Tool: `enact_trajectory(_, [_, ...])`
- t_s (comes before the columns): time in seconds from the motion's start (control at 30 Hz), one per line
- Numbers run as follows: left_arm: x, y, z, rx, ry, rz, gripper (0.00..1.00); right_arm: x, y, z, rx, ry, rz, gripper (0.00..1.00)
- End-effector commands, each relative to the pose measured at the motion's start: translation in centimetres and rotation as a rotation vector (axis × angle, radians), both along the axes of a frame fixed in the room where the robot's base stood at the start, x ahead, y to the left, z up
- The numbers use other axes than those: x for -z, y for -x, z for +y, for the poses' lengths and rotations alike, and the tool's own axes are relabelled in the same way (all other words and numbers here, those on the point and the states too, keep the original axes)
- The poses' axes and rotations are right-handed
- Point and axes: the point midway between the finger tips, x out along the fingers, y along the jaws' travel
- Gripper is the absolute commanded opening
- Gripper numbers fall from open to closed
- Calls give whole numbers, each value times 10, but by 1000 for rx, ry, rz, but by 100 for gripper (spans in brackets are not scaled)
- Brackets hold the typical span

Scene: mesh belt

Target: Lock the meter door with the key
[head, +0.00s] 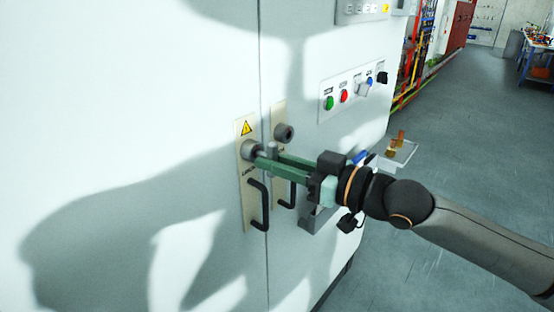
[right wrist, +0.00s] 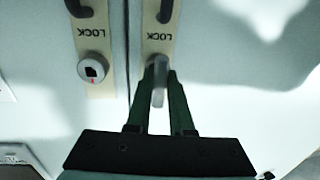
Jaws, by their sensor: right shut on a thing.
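My right gripper (head: 266,160) is shut on the grey key (head: 272,149) in front of the left door's round lock (head: 250,150). The key points at this lock, and its tip meets or nearly meets the lock face; I cannot tell how deep it sits. In the right wrist view, the key (right wrist: 158,92) is between the green fingers (right wrist: 159,85) and hides that lock. The left door (head: 170,60) has a beige LOCK plate (head: 240,170) with a yellow warning triangle and a black handle (head: 260,205). The door looks closed. My left gripper is out of view.
A second lock (head: 284,132) on the right-hand panel has an empty square hole and a red mark in the right wrist view (right wrist: 92,70). A button panel (head: 354,90) is to the right. A small shelf (head: 402,153) juts out beyond my wrist. The floor at right is clear.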

Motion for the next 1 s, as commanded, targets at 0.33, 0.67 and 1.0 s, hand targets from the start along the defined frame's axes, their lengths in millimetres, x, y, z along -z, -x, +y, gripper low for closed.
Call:
enact_trajectory(0.33, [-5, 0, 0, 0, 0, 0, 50, 6, 1, 5, -7, 8, 13, 0])
enact_trajectory(0.67, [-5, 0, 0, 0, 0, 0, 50, 5, 0, 4, -4, 6, 8, 39])
enact_trajectory(1.0, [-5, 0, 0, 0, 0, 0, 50, 3, -1, 2, -1, 4, 5, 55])
